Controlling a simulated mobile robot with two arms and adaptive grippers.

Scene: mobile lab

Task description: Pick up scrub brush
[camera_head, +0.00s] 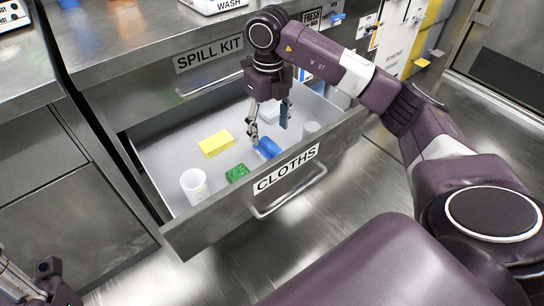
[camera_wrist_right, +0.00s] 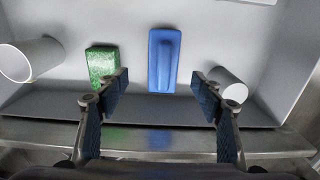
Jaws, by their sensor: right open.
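The scrub brush (camera_head: 267,148) is blue and lies in the open drawer near its front wall. In the right wrist view the brush (camera_wrist_right: 164,60) lies lengthwise, with a raised handle on top. My right gripper (camera_head: 268,122) is open and reaches down into the drawer above the brush. In the right wrist view its fingers (camera_wrist_right: 160,97) are spread to either side of the brush's line, with nothing between their tips.
The drawer (camera_head: 225,224), labelled CLOTHS, also holds a green scouring pad (camera_head: 237,173), a yellow sponge (camera_head: 216,144), a white cup (camera_head: 194,185) and another white cup (camera_head: 311,130). The green pad lies close to the brush.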

